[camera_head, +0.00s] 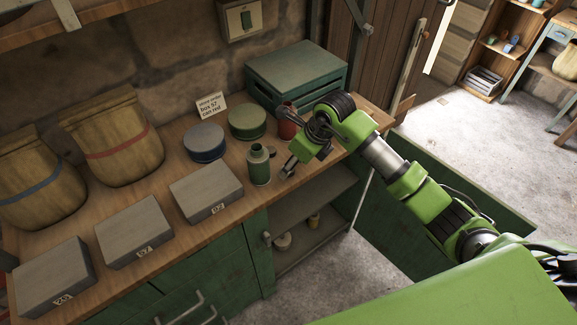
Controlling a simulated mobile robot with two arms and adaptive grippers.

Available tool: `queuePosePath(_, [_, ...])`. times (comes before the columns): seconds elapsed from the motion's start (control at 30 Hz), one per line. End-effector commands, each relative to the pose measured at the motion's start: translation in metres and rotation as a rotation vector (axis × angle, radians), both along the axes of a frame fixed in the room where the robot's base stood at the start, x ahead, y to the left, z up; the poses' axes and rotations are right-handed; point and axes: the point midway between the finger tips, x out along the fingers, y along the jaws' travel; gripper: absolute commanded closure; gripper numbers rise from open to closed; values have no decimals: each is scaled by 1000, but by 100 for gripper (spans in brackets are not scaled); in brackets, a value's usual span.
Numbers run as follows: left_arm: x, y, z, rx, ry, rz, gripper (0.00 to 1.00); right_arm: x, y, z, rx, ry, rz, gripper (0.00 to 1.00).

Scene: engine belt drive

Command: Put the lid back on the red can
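The red can (287,124) stands on the wooden workbench, partly hidden behind my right gripper; its top shows, but I cannot tell whether a lid is on it. My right gripper (289,167) comes in from the right and points down and left, in front of the red can and just right of a green can (260,168). Its fingers are small and dark here, and I cannot tell whether they are open or hold anything. I cannot make out a separate red lid. My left gripper is not in view.
An open shelf (312,198) is below.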

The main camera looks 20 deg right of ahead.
Motion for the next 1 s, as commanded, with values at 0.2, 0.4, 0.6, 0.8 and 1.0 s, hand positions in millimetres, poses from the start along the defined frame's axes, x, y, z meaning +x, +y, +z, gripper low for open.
queuePosePath(0.2, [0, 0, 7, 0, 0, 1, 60, 6, 4, -17, 1, -1, -1, 56])
queuePosePath(0.4, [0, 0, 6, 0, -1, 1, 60, 7, 4, -18, 0, -1, 0, 56])
queuePosePath(0.6, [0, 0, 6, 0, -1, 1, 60, 6, 4, -18, 0, -1, 0, 74])
queuePosePath(0.8, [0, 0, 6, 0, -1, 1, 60, 6, 4, -18, 0, -1, 0, 84])
queuePosePath(1.0, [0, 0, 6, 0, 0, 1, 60, 7, 4, -18, 0, -1, 0, 84])
